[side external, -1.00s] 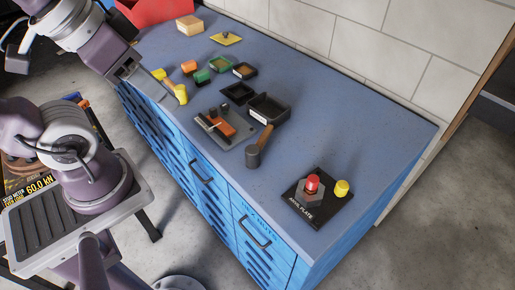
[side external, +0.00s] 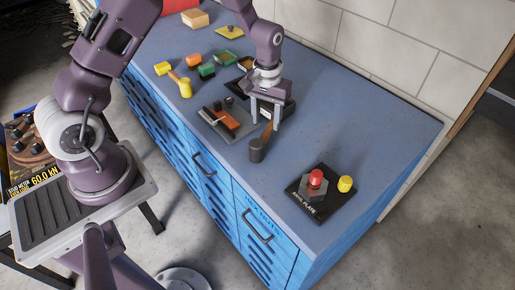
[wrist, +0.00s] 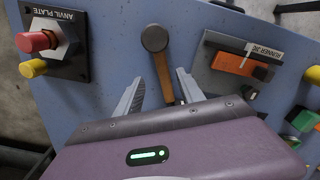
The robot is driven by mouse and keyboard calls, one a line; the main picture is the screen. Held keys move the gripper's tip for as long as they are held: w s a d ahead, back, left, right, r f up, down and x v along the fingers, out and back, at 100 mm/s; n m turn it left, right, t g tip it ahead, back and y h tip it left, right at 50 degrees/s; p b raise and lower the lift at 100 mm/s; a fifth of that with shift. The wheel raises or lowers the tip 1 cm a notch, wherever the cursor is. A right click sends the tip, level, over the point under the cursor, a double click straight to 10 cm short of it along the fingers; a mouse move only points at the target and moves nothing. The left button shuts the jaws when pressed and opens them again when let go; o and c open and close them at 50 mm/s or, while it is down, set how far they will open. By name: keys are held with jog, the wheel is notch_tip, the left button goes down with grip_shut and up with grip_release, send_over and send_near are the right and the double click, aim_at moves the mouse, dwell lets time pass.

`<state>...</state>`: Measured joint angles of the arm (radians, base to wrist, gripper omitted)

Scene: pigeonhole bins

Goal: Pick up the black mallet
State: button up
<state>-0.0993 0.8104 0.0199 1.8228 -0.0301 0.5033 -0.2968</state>
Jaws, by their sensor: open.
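The black mallet (side external: 257,150) lies on the blue bench top, its dark round head toward the front edge and its wooden handle pointing back toward my gripper (side external: 262,123). In the wrist view the mallet's head (wrist: 155,38) is beyond the fingertips, and its handle runs back between the two fingers of my gripper (wrist: 160,77). The fingers are apart, one on each side of the handle, with visible space on both sides. The handle's far end is hidden behind my gripper body.
A grey plate with an orange block (side external: 218,117) lies close to the left. A black anvil plate (side external: 325,208) with a red-topped piece and a yellow cylinder (side external: 345,184) stands to the right. A yellow mallet (side external: 185,88) and small coloured bins (side external: 207,71) lie further back.

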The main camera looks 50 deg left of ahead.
aim_at(264, 135)
jog(key=f, duration=0.7)
jog(key=shift+s+a+f, duration=0.15)
jog(key=shift+s, duration=0.05)
grip_shut()
